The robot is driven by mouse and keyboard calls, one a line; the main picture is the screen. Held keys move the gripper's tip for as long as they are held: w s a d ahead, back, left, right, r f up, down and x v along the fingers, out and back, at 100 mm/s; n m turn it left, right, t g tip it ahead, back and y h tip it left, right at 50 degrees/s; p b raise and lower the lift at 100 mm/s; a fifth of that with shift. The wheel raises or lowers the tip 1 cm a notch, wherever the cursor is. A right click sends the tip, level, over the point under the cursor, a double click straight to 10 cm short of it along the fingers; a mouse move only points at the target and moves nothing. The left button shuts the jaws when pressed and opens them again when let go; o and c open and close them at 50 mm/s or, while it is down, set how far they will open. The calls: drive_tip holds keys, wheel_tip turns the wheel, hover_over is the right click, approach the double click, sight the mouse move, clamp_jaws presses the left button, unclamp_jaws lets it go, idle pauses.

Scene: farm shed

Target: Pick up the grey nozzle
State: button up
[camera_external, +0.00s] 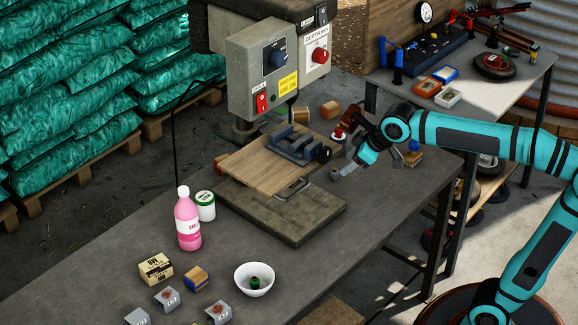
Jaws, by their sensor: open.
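My gripper (362,160) is at the right end of the dark workbench (330,245), to the right of the drill press vise. It is small in this view and open, pointing down and left toward the bench top. A small pale grey piece (347,169) shows just at its tip; I cannot tell whether this is the grey nozzle or part of the fingers. A small brownish piece (334,175) lies just left of it. The gripper and wrist hide part of the bench there.
A drill press (265,70) with a wooden board (262,170) and blue-grey vise (291,144) stands left of my gripper. A pink bottle (188,220), white jar (205,206), white bowl (254,279) and several small blocks stand front left. Small items crowd the bench behind my gripper.

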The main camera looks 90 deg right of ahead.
drive_tip(key=s+d+f+m+g+y, duration=0.1)
drive_tip(key=s+d+f+g, duration=0.2)
drive_tip(key=d, duration=0.6)
drive_tip(key=s+d+f+m+g+y, duration=0.15)
drive_tip(key=d+f, duration=0.35)
drive_tip(key=d, duration=0.5)
drive_tip(key=n+g+y, duration=0.1)
drive_tip(key=n+g, duration=0.1)
approach(335, 169)
drive_tip(key=f, duration=0.5)
drive_tip(key=shift+d, duration=0.3)
drive_tip(key=shift+a+f, duration=0.15)
drive_tip(key=shift+f, duration=1.15)
drive_tip(key=shift+a+f, duration=0.15)
drive_tip(key=shift+f, duration=1.2)
drive_tip(key=c, duration=1.1)
